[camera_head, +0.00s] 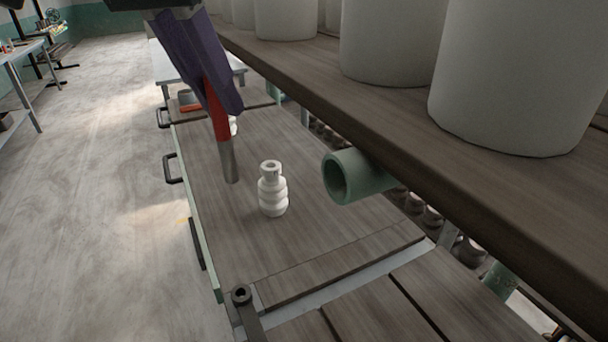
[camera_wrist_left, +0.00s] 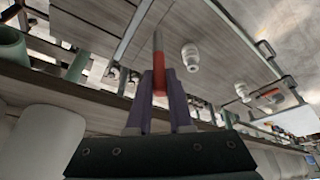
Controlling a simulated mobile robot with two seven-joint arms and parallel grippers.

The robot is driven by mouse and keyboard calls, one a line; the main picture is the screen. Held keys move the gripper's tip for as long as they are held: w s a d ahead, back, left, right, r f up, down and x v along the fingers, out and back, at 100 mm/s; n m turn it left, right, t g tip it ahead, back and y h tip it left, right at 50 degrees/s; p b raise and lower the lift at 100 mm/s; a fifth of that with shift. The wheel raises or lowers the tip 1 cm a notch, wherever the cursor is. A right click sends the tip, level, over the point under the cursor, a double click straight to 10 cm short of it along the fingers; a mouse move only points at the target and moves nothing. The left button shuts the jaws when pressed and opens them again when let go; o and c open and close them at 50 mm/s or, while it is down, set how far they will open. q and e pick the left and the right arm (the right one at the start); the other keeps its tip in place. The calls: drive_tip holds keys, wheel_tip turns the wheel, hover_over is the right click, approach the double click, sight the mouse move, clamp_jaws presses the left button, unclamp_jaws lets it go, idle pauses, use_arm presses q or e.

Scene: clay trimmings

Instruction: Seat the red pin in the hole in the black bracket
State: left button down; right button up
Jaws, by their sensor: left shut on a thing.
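The red pin (camera_head: 221,126) has a red upper part and a grey metal lower end. It hangs tip down, slightly tilted, above the wooden worktop in the head view. My left gripper (camera_head: 223,106), with purple fingers, is shut on its red part; the wrist view also shows the pin (camera_wrist_left: 157,42) beyond the fingertips. The black bracket (camera_head: 248,317) is at the bottom of the head view, at the worktop's near left corner, with a round hole in its top end. The pin is well apart from it, farther back. My right gripper is not in view.
A white ribbed bottle (camera_head: 272,192) stands on the worktop (camera_head: 320,235) between pin and bracket, to the right. A green tube (camera_head: 354,176) juts out below a wooden shelf (camera_head: 400,150) bearing large white cylinders (camera_head: 515,75). Black handles (camera_head: 173,168) line the worktop's left side.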

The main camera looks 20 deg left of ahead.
use_arm(q)
drive_tip(key=w+a+f+b, duration=0.1)
drive_tip(key=a+f+b, duration=0.1)
drive_tip(key=f+b, duration=0.6)
drive_tip(key=w+a+f+b, duration=0.1)
drive_tip(key=f+b, duration=0.8)
drive_tip(key=f, duration=1.4)
drive_tip(key=shift+a+f, duration=0.15)
drive_tip(key=shift+a, duration=0.3)
drive_tip(key=shift+f, duration=0.15)
drive_tip(key=c, duration=0.8)
unclamp_jaws()
